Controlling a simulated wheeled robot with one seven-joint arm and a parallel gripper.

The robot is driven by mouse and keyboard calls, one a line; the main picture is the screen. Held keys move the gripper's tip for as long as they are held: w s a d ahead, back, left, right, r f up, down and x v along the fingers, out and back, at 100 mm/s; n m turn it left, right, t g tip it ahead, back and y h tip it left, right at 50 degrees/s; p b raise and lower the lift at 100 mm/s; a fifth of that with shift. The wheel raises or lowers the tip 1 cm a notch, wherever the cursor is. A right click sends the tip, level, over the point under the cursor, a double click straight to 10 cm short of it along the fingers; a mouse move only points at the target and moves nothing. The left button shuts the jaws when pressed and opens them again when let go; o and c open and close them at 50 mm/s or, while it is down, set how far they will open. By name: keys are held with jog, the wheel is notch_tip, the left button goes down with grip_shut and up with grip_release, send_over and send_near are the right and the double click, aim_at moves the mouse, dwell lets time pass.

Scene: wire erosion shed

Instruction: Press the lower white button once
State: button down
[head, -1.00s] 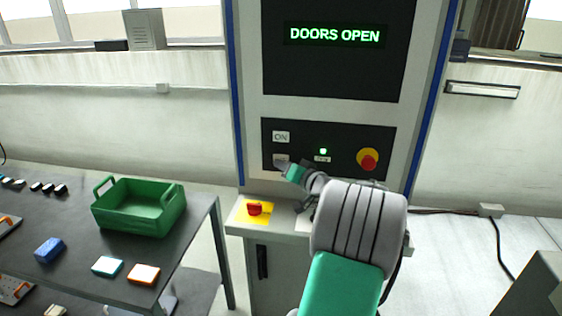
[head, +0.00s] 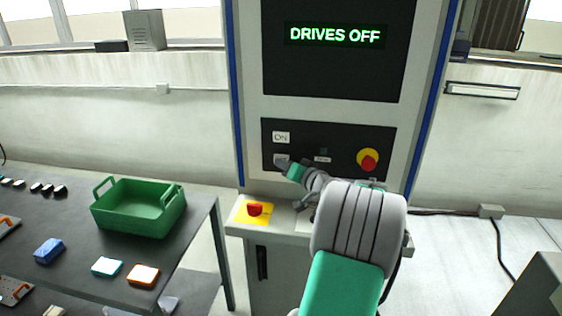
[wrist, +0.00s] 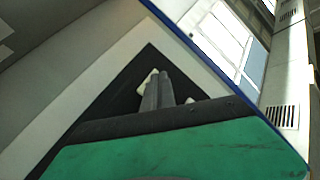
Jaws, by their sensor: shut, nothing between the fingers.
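The lower white button (head: 279,158) sits on the black control panel (head: 340,140), below the white ON button (head: 281,137). My gripper (head: 281,163) is shut and empty, with its tips at the lower button and covering part of it. In the wrist view my shut fingers (wrist: 157,88) reach the black panel, and a white button (wrist: 148,82) shows right at their tips. Whether the tips still touch it I cannot tell. The display (head: 335,35) above reads DRIVES OFF. The small indicator (head: 323,151) on the panel is dark.
A yellow and red emergency knob (head: 368,160) is at the panel's right. A red switch on a yellow plate (head: 254,209) is on the ledge below. A dark table (head: 190,235) at the left holds a green crate (head: 140,222) and several small blocks.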

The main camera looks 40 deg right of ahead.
jog(key=shift+s+a+b, duration=0.35)
jog(key=shift+s+a, duration=0.1)
jog(key=shift+a, duration=0.15)
jog(key=shift+s+a+b, duration=0.35)
jog(key=shift+s+a, duration=0.45)
jog(key=shift+a, duration=0.2)
jog(key=shift+s+a+b, duration=0.35)
jog(key=shift+s+a, duration=0.4)
jog(key=shift+a, duration=0.25)
